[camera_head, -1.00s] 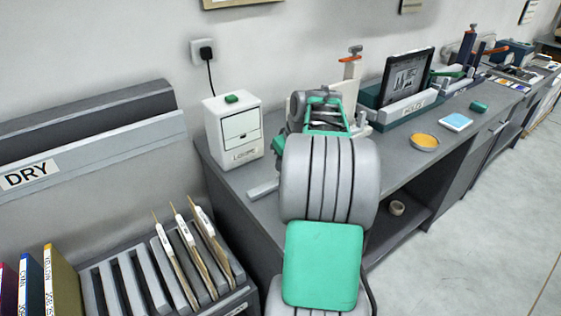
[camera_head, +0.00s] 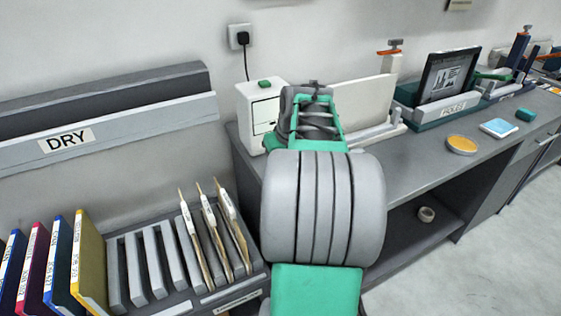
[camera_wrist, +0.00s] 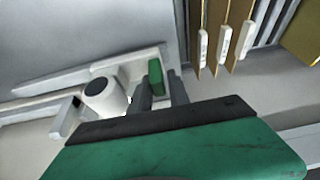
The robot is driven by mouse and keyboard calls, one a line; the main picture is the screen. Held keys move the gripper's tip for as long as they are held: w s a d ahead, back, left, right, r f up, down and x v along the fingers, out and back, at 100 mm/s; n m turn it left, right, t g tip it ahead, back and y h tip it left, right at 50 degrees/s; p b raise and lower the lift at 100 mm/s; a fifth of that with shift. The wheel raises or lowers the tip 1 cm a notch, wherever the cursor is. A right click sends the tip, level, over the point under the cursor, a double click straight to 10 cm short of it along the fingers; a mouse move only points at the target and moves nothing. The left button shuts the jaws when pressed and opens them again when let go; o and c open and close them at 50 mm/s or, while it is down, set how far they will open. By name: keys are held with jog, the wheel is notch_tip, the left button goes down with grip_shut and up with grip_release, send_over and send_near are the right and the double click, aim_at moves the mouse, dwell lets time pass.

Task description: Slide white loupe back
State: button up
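A white cylinder with a dark round top (camera_wrist: 103,95), which looks like the white loupe, lies left of my gripper in the wrist view. My gripper (camera_wrist: 163,88) shows two dark fingers with a gap between them. No object is clearly held. In the head view my arm hides the gripper and the loupe. A white box (camera_head: 262,112) with a green top button (camera_head: 264,84) stands on the counter, just left of my arm.
A white board (camera_head: 360,105) stands beyond my arm, with a dark tablet (camera_head: 448,75) farther right. A yellow dish (camera_head: 462,145) and a blue pad (camera_head: 500,128) lie on the counter (camera_head: 410,165). A rack with several upright cards (camera_head: 222,225) is at lower left.

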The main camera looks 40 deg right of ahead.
jog(key=shift+o, duration=0.8)
jog(key=shift+a, duration=0.15)
jog(key=shift+o, duration=1.1)
jog(key=v, duration=0.7)
jog(key=shift+r, duration=0.35)
jog(key=shift+s, duration=0.15)
